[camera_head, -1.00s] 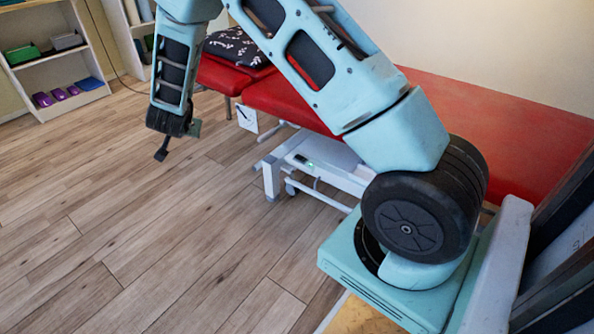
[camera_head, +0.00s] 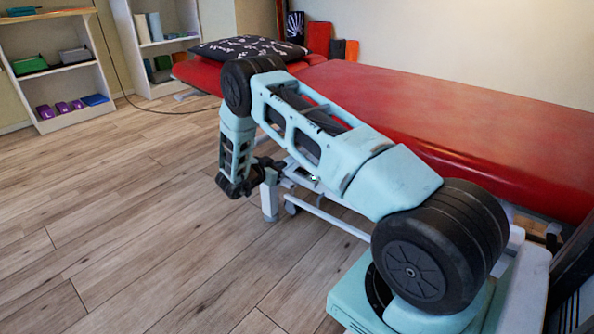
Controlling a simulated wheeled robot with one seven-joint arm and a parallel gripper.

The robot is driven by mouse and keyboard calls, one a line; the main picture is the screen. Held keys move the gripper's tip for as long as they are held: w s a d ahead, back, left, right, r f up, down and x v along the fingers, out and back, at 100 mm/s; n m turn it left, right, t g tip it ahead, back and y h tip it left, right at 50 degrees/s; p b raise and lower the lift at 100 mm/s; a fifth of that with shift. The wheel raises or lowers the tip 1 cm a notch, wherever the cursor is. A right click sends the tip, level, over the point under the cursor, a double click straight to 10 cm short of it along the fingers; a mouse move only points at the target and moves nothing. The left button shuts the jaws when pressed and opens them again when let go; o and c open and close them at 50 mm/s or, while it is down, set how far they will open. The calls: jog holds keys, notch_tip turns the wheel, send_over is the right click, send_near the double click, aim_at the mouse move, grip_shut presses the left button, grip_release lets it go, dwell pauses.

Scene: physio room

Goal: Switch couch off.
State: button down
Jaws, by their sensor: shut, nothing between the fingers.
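The couch (camera_head: 450,115) has a red padded top and a white metal base frame (camera_head: 330,218). It runs from the back middle to the right side, and its top is bare apart from a pillow at the far end. My gripper (camera_head: 277,168) is at the near side of the couch's base, below the red top, pointing right. It looks shut and empty. Whether it touches the base I cannot tell. My arm hides much of the base, including most of the part around the gripper, and no switch can be made out clearly.
A dark patterned pillow (camera_head: 245,48) lies on the couch's far end. Shelves (camera_head: 60,60) with boxes and purple items stand at the back left. Dark and red-orange items (camera_head: 338,48) are by the back wall. The wooden floor at left is clear.

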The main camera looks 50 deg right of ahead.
jog(key=b, duration=0.6)
send_over(302, 171)
jog(key=a, duration=0.3)
notch_tip(302, 171, down, 3)
jog(key=shift+w+d+f+b, duration=0.15)
jog(key=shift+w+f+b, duration=0.15)
jog(key=shift+f+b, duration=0.55)
jog(key=shift+w+d+f+b, duration=0.15)
jog(key=shift+w+f+b, duration=0.15)
jog(key=shift+f+b, duration=0.55)
